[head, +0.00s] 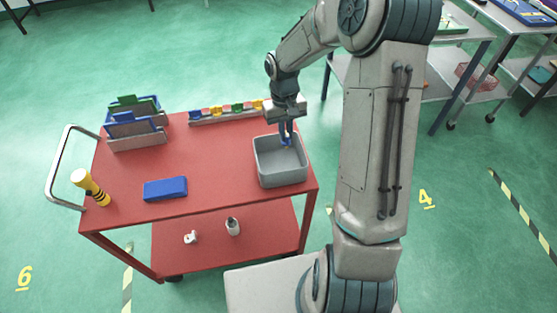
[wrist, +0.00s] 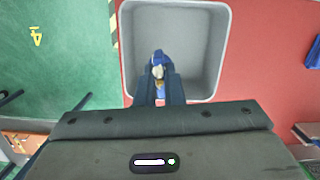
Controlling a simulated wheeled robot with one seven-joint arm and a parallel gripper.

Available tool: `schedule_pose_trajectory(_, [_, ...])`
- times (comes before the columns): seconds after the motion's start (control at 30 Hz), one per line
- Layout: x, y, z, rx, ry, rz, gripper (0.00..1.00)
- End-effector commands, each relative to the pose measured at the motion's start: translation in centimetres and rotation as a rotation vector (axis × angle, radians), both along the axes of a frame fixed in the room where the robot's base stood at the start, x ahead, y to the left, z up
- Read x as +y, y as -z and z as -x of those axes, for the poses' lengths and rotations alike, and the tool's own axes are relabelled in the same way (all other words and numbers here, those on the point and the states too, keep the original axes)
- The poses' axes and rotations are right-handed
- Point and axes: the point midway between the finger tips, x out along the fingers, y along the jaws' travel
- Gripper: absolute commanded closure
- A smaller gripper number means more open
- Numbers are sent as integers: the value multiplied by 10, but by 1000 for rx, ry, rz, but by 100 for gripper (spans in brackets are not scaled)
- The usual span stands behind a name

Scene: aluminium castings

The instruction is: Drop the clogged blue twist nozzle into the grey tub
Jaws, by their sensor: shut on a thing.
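The grey tub (head: 283,181) stands at the right end of the red cart top, and its open inside fills the upper middle of the wrist view (wrist: 207,50). My gripper (head: 286,140) points down over the tub. In the wrist view my gripper (wrist: 160,80) is shut on the blue twist nozzle (wrist: 159,57), which has a pale, whitish part between the fingertips. The nozzle shows over the tub's opening, with the tub floor bare behind it. In the head view only a little blue shows at the fingertips. How far the nozzle is above the tub floor is hard to tell.
On the red cart (head: 218,181) are a blue box (head: 165,189), a yellow-and-black bottle-like object (head: 91,187), a rack with green and blue plates (head: 135,127), and a strip of coloured pieces (head: 225,111) behind the tub. The lower shelf holds two small items.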

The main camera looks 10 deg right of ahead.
Motion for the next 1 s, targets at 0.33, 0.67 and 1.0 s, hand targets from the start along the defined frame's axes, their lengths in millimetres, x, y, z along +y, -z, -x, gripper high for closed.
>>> schedule_pose_trajectory(0.33, [1, 41, 0, 0, -2, 1, 100])
schedule_pose_trajectory(0.67, [1, 41, 0, -1, -2, 1, 84])
schedule_pose_trajectory(1.0, [1, 40, 0, -1, -2, 1, 67])
